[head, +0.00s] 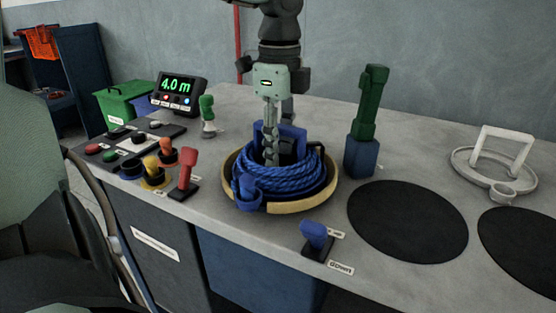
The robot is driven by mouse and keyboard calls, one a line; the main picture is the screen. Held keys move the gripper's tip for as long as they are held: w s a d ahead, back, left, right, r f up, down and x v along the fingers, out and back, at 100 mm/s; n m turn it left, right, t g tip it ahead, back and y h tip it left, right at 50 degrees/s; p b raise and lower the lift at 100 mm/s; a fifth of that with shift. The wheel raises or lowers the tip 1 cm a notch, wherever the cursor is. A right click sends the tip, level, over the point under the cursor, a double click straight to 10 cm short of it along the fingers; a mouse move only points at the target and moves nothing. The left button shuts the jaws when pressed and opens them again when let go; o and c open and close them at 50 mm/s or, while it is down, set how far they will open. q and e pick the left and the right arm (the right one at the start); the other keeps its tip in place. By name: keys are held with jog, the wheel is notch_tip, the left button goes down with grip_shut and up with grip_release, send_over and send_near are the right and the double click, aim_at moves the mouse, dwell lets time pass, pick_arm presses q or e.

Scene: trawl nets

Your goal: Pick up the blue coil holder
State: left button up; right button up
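The blue coil holder (292,133) stands upright on the table, an upright blue handle rising inside a coil of blue rope (308,180). A small blue cup (249,188) is at its front left. It all sits in a shallow tan tray (293,206). My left gripper (272,160) points straight down from above, its near finger in front of the handle and reaching into the middle of the coil. The far finger is mostly hidden, so I cannot tell whether the handle is gripped. My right gripper is not in view.
A green and blue upright post (366,125) stands close right of the coil. A white holder with a handle (504,153) is farther right. Black round mats (408,221) lie at the front right. Coloured levers (186,172) and a "4.0 m" display (178,90) are left.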

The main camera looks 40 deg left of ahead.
pick_arm(q)
grip_shut()
jog(key=shift+r, duration=0.15)
